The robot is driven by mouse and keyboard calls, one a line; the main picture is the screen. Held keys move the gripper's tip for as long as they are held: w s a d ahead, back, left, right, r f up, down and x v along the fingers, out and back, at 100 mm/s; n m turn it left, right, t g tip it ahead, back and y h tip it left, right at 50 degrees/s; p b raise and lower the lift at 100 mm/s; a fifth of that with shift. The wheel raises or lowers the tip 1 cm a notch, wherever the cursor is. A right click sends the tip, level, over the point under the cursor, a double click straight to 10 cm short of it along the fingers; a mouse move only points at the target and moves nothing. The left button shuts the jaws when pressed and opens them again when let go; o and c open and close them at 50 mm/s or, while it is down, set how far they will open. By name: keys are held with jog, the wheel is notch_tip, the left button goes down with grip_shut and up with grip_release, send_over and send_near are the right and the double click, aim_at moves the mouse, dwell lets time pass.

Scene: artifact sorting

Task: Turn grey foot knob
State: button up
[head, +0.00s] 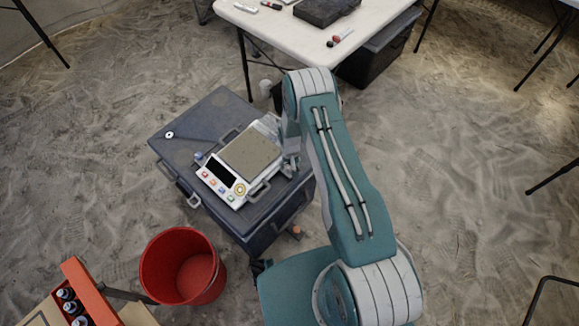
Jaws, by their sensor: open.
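A white digital scale (233,190) with a square grey-brown pan (250,153), a dark display and coloured buttons sits tilted in the picture on a dark grey case (215,125). A small blue-grey knob-like piece (198,156) shows at the scale's left corner; I cannot tell whether it is the grey foot knob. My gripper (289,170) is small in view at the scale's right side, low over the case, with its jaws open. My arm partly hides the scale's right side, and any foot there is hidden. I cannot tell whether the gripper touches the scale.
A red bucket (157,276) stands in front of the case. A crate of bottles (68,296) is at bottom left. A white table (275,28) with small items stands behind, with a dark bin (379,55) under it. A small ringed tool (170,135) lies on the case.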

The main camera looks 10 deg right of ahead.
notch_tip(320, 180, up, 10)
dwell(0.4)
dwell(0.3)
notch_tip(320, 180, up, 17)
jog(key=t, duration=0.1)
send_over(289, 167)
jog(key=s+r+t, duration=0.1)
jog(key=s+r, duration=0.1)
jog(key=r, duration=0.5)
jog(key=s+r+t, duration=0.1)
jog(key=s+r, duration=0.2)
jog(key=r, duration=0.5)
jog(key=s+r+t, duration=0.1)
jog(key=s+r, duration=0.6)
jog(key=s, duration=0.4)
jog(key=s+r+t, duration=0.1)
jog(key=s+r, duration=0.6)
jog(key=s, duration=0.5)
jog(key=shift+s+d+r+t, duration=0.15)
jog(key=shift+s+r+t, duration=0.1)
jog(key=shift+r+t, duration=0.05)
